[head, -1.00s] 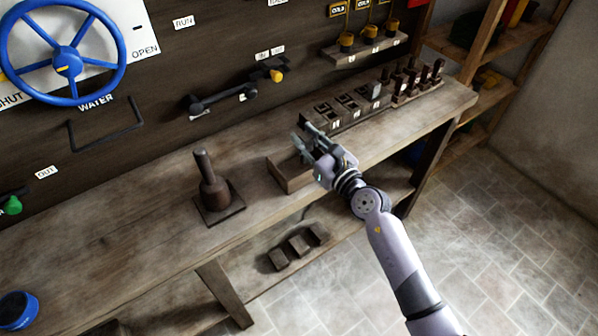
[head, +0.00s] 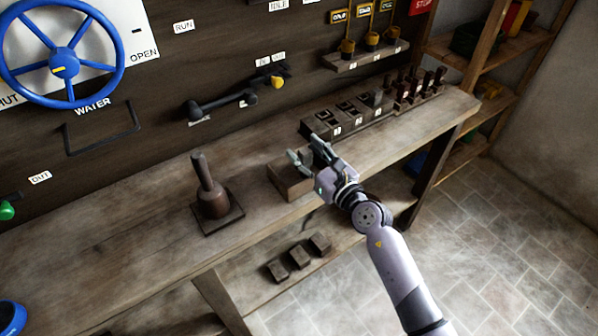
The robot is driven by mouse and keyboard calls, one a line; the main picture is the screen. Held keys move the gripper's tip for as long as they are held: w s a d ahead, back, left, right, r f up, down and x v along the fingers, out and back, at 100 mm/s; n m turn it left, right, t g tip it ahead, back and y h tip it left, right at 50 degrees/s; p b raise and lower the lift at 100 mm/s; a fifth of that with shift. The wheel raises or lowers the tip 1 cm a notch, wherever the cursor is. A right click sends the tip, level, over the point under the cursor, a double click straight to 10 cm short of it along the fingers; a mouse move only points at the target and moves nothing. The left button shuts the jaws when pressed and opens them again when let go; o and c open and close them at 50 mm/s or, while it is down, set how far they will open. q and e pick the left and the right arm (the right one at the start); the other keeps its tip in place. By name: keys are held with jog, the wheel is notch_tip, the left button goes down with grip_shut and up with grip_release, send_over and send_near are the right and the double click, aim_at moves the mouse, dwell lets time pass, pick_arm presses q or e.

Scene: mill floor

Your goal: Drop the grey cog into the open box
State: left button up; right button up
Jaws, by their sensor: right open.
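The wooden open box (head: 291,186) sits at the front edge of the workbench, near the middle of the head view. My right gripper (head: 304,150) is over the box's right and back side, its fingers spread apart, and I see nothing between them. The gripper hides part of the box's opening and inside. I cannot make out the grey cog; whether it lies in the box is hidden. My left gripper is not in view.
On the workbench (head: 130,240), a dark post on a square base (head: 213,200) stands left of the box. A row of dark slotted blocks (head: 345,115) runs behind and right. Small blocks (head: 298,256) lie on the lower shelf. The bench's left part is mostly clear.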

jog(key=v, duration=1.2)
jog(key=d+f+m+h, duration=0.2)
jog(key=d+f+m, duration=0.1)
jog(key=f+m, duration=0.55)
jog(key=d+f+m+h, duration=0.25)
jog(key=f+m, duration=0.35)
jog(key=f, duration=0.5)
jog(key=s+d+f+m+g+h, duration=0.25)
jog(key=s+f+m, duration=0.2)
jog(key=f, duration=0.35)
jog(key=s+d+f+m+g+h, duration=0.1)
jog(key=s+d+f+m, duration=0.4)
jog(key=f, duration=0.4)
jog(key=s+d+f+m+g+h, duration=0.25)
jog(key=s+f+m+g, duration=0.25)
jog(key=s+f+m, duration=0.55)
jog(key=s+f+m+g, duration=0.2)
jog(key=s+f+m, duration=0.1)
jog(key=s, duration=0.9)
jog(key=s+f+m+g, duration=0.3)
jog(key=s+f, duration=0.3)
jog(key=s, duration=0.5)
jog(key=shift+s+d+f, duration=0.3)
jog(key=shift+s+d, duration=0.1)
jog(key=shift+d, duration=0.05)
